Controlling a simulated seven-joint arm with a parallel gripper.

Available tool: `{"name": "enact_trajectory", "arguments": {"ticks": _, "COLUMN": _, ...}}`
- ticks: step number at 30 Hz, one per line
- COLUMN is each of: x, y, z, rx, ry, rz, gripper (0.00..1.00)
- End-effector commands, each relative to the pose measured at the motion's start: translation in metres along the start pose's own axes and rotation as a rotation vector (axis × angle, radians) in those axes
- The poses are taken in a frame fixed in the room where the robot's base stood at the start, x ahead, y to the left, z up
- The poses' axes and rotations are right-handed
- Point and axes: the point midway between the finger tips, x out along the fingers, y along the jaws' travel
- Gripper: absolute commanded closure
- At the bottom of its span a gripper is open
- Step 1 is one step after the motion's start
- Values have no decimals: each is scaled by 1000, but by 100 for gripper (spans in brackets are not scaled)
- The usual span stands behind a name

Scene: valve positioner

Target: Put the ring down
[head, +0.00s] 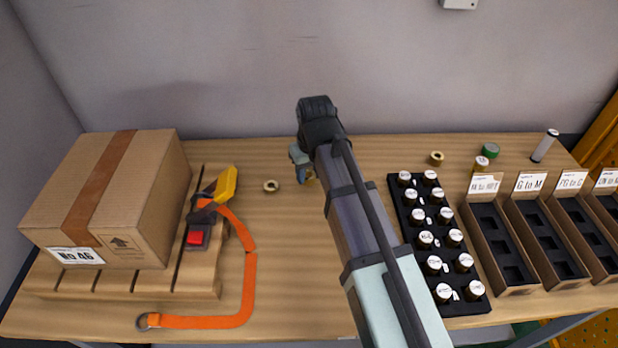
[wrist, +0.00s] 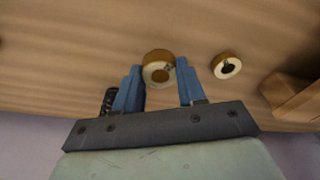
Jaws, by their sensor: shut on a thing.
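My gripper (head: 303,176) is low over the middle of the table, partly hidden by my arm in the head view. In the wrist view its blue fingers (wrist: 158,82) are shut on a brass-coloured ring (wrist: 158,68) with a pale face. Only a sliver of this ring (head: 310,174) shows in the head view. I cannot tell whether it touches the table. A second, similar ring (head: 270,186) lies on the table just left of my gripper; it also shows in the wrist view (wrist: 226,65), apart from the fingers.
A cardboard box (head: 105,200) on a pallet, with an orange strap (head: 205,321), stands at left. A black rack (head: 409,240) of white-topped vials and labelled bins (head: 500,250) stand at right. A brass piece (head: 436,158) and green cap (head: 490,151) lie behind. Bare table surrounds the gripper.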

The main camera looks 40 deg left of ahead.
Motion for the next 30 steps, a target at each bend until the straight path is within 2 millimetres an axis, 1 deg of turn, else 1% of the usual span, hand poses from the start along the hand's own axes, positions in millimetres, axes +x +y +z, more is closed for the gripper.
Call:
{"name": "enact_trajectory", "arguments": {"ticks": 1, "x": 7, "y": 0, "z": 2, "rx": 0, "ry": -2, "rz": 0, "gripper": 94}}
{"name": "enact_trajectory", "arguments": {"ticks": 3, "x": 15, "y": 0, "z": 3, "rx": 0, "ry": -1, "rz": 0, "gripper": 94}}
{"name": "enact_trajectory", "arguments": {"ticks": 6, "x": 23, "y": 0, "z": 4, "rx": 0, "ry": -1, "rz": 0, "gripper": 94}}
{"name": "enact_trajectory", "arguments": {"ticks": 18, "x": 27, "y": 0, "z": 4, "rx": 0, "ry": 0, "rz": 0, "gripper": 94}}
{"name": "enact_trajectory", "arguments": {"ticks": 19, "x": 28, "y": 0, "z": 4, "rx": 0, "ry": 0, "rz": 0, "gripper": 59}}
{"name": "enact_trajectory", "arguments": {"ticks": 27, "x": 27, "y": 0, "z": 4, "rx": 0, "ry": 0, "rz": 0, "gripper": 35}}
{"name": "enact_trajectory", "arguments": {"ticks": 30, "x": 27, "y": 0, "z": 4, "rx": 0, "ry": 0, "rz": 0, "gripper": 35}}
